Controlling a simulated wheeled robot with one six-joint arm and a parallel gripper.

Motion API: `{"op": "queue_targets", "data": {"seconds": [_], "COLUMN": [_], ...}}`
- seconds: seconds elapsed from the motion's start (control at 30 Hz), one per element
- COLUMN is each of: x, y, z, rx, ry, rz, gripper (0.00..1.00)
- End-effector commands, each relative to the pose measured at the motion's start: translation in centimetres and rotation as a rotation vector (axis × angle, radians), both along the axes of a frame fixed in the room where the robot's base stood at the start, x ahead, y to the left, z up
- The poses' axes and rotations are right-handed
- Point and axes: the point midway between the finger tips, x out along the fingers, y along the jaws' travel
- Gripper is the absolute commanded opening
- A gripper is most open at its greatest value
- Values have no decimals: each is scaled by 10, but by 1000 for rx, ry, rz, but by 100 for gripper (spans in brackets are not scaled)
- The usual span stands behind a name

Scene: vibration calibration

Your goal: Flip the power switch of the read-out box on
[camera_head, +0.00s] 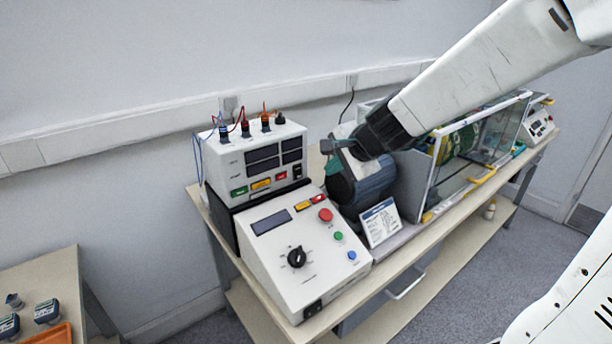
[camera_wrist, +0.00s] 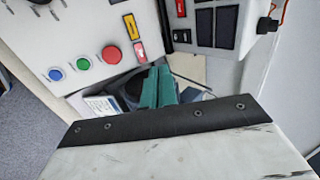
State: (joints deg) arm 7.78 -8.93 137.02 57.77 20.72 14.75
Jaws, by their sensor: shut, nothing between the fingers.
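The read-out box (camera_head: 262,163) is the white upper unit with dark displays and coloured labels, at left-centre in the head view. Its front also shows in the wrist view (camera_wrist: 203,50), at the upper right. The black power switch (camera_head: 297,171) is at the lower right of its front, beside a red label; it also shows in the wrist view (camera_wrist: 181,36). Its rocker position is too small to tell. My gripper (camera_head: 327,146) is shut and empty, right of the box and apart from the switch. Its teal fingers show in the wrist view (camera_wrist: 158,86).
A sloped control box (camera_head: 300,255) with a knob and red, green and blue buttons stands in front below. A dark cylindrical machine (camera_head: 368,188) and a sign card (camera_head: 380,222) are close under my gripper. Cables rise from plugs on the read-out box's top.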

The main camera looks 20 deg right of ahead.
Motion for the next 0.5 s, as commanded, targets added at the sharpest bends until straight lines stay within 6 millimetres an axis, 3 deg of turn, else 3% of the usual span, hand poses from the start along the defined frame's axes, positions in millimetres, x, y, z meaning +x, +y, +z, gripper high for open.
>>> {"op": "queue_targets", "data": {"seconds": [0.5], "x": [58], "y": [19], "z": [-66], "rx": [1], "ry": [4], "rz": [1], "gripper": [0]}}
